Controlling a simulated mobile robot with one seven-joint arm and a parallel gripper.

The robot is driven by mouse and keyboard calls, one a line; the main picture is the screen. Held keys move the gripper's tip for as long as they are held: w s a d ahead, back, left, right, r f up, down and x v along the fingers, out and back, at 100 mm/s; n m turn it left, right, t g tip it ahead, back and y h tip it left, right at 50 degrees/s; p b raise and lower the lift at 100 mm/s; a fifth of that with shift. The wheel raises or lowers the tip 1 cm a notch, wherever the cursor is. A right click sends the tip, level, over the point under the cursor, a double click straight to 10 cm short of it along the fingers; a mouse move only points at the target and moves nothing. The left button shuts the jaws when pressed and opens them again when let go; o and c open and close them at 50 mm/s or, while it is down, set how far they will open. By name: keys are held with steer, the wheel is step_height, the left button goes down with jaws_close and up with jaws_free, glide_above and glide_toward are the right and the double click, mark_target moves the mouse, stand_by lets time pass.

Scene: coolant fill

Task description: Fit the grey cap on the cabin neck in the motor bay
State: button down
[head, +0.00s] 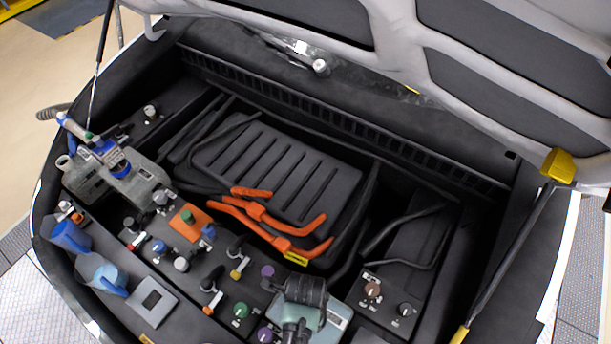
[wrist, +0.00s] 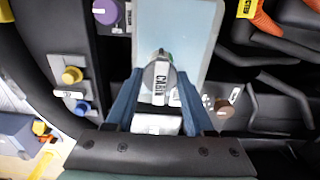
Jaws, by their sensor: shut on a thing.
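My gripper (head: 297,325) is at the lower middle of the head view, over a pale tank (head: 338,322). In the wrist view its two blue-grey fingers (wrist: 158,88) are shut on the grey cap (wrist: 156,72), which has a white label reading CABIN. The pale tank top (wrist: 190,25) lies behind the cap, and a bit of green shows at the cap's upper edge. The cabin neck cannot be made out; the cap and gripper may hide it. I cannot tell whether the cap touches a neck. The cap is hidden in the head view.
Purple (head: 267,270), green (head: 240,310) and brown (head: 373,289) caps stand near my gripper. Orange cables (head: 290,240) cross the middle of the bay. Blue jugs (head: 70,237) and a grey unit (head: 92,181) are at the left. The raised hood (head: 480,90) hangs above.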

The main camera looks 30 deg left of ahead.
steer(key=shift+f+b, duration=0.8)
steer(key=shift+f, duration=0.4)
steer(key=shift+c, duration=1)
jaws_free()
steer(key=shift+r, duration=0.15)
step_height(320, 180, up, 13)
steer(key=b, duration=0.1)
steer(key=shift+o, duration=0.2)
